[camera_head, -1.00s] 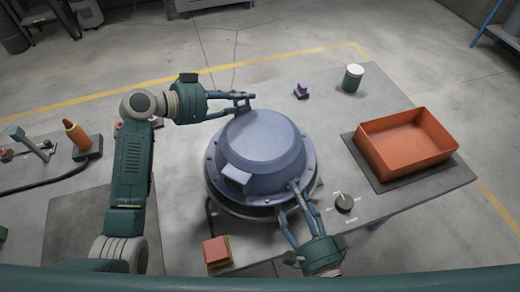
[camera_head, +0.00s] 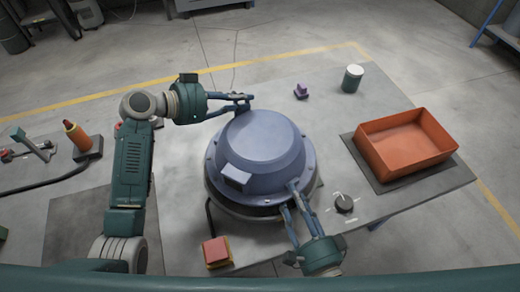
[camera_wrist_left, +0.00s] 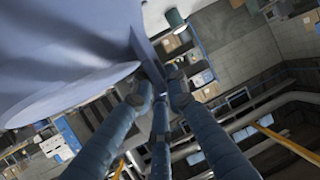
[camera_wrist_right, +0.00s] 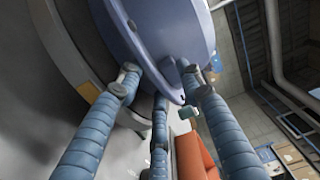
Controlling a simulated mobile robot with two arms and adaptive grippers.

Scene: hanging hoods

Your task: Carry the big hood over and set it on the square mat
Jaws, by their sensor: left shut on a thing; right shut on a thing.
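The big hood (camera_head: 262,145) is a blue-grey dome with a wide bolted flange and a small box on its near side. It is over a dark round base (camera_head: 262,213) with a pale rim; I cannot tell whether they touch. My left gripper (camera_head: 248,102) is shut on the flange at the hood's far left edge. My right gripper (camera_head: 292,188) is shut on the flange at its near right edge. The hood fills much of the left wrist view (camera_wrist_left: 60,50) and shows in the right wrist view (camera_wrist_right: 165,40). A bare dark mat (camera_head: 72,232) lies at the left, partly behind my left arm.
An orange tray (camera_head: 405,160) sits on another dark mat (camera_head: 385,184) at the right. An orange-tipped tool (camera_head: 76,134) stands at the left.

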